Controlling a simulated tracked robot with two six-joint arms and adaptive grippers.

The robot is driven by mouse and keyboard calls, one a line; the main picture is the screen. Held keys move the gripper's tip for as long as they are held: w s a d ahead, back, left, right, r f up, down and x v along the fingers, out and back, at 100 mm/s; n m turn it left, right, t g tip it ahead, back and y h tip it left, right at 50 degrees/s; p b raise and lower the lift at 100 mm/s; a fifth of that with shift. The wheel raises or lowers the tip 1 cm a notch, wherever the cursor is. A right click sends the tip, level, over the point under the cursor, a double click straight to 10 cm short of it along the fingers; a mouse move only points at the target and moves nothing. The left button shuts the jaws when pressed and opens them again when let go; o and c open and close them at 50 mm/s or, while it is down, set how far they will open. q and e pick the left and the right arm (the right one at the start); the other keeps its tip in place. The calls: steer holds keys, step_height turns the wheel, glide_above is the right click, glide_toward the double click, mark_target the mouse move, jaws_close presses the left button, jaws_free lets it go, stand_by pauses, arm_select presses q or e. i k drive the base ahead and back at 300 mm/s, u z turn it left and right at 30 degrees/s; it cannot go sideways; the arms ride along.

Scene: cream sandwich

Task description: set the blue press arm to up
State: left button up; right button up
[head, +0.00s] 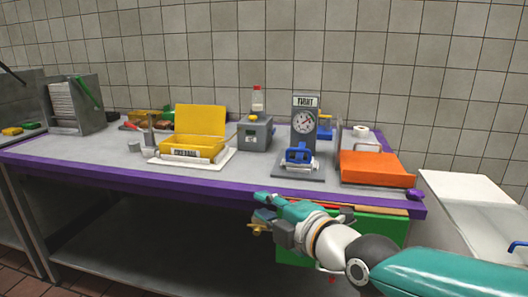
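A grey upright press with a round dial (304,121) and a label on top stands on a grey base plate on the table. A blue arm (298,155) with a loop-like handle sits low at its front, close to the base. Another blue part (325,132) shows behind the press on the right; I cannot tell whether it belongs to it. My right gripper (257,214) is in front of the table's purple edge, below and left of the press, and apart from the blue arm. Its finger gap is not clear. My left gripper is not in view.
An orange box (374,168) stands right of the press. A grey box (255,134) with a yellow knob and a yellow open case (199,133) stand to its left. A green drawer (376,234) is under the purple table edge (180,184), behind my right arm.

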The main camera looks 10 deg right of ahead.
mark_target(300, 155)
steer(key=u, duration=0.55)
steer(key=i, duration=0.9)
steer(key=z, duration=1.35)
